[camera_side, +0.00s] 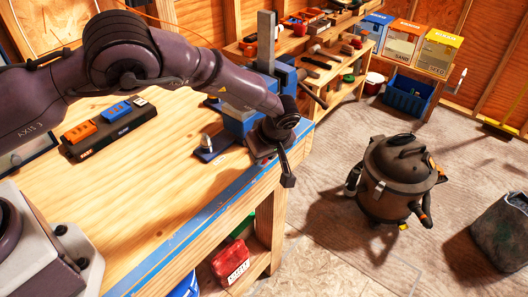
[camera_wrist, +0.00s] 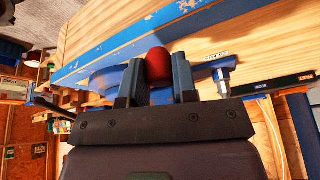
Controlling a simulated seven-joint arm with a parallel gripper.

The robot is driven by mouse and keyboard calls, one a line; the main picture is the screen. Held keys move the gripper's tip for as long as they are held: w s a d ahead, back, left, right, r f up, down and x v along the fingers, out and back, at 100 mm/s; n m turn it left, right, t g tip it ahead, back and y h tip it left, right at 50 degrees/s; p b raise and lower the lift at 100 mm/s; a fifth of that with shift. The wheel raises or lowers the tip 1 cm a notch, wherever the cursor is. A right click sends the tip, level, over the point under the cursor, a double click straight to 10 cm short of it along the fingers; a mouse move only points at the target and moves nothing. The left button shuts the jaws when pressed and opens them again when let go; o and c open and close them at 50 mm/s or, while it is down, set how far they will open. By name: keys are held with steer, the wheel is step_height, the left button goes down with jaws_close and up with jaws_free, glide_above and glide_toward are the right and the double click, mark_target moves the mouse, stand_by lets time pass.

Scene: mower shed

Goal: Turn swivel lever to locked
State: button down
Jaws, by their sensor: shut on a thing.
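A red, rounded knob (camera_wrist: 157,66), apparently the end of the swivel lever, sits between the two fingers of my gripper (camera_wrist: 155,82) in the wrist view. The fingers are closed on its sides. The lever's shaft is hidden behind the knob and fingers. Behind it is the blue vise base (camera_wrist: 105,79); to the right is a blue lug with a bolt and a small label I cannot read. In the side view the blue vise (camera_side: 238,122) stands at the bench's far right corner. My gripper (camera_side: 272,150) is low beside it, its fingertips and the knob mostly hidden.
The wooden bench (camera_side: 130,195) has a blue front edge. A dark tray (camera_side: 108,128) with orange and blue items lies on it. A dark canister (camera_side: 397,178) stands on the floor. Shelves with tools and boxes (camera_side: 405,42) are behind. The bench's middle is clear.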

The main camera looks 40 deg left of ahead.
steer(key=a+m, duration=0.1)
steer(key=s+a+m+t, duration=0.1)
steer(key=m, duration=0.1)
steer(key=a+m, duration=0.1)
steer(key=m, duration=0.1)
steer(key=shift+s+a+f+t, duration=0.2)
steer(key=shift+s+a+t, duration=0.1)
steer(key=shift+s, duration=0.1)
steer(key=a+m+h, duration=0.1)
steer(key=m, duration=0.1)
steer(key=shift+s+a+m+t, duration=0.1)
steer(key=shift+m+t, duration=0.2)
steer(key=shift+t, duration=0.1)
steer(key=shift+a+m+h, duration=0.25)
steer(key=shift+m+h, duration=0.05)
steer(key=shift+m, duration=0.2)
steer(key=c, duration=0.9)
jaws_free()
steer(key=shift+d, duration=0.1)
steer(key=shift+r, duration=0.1)
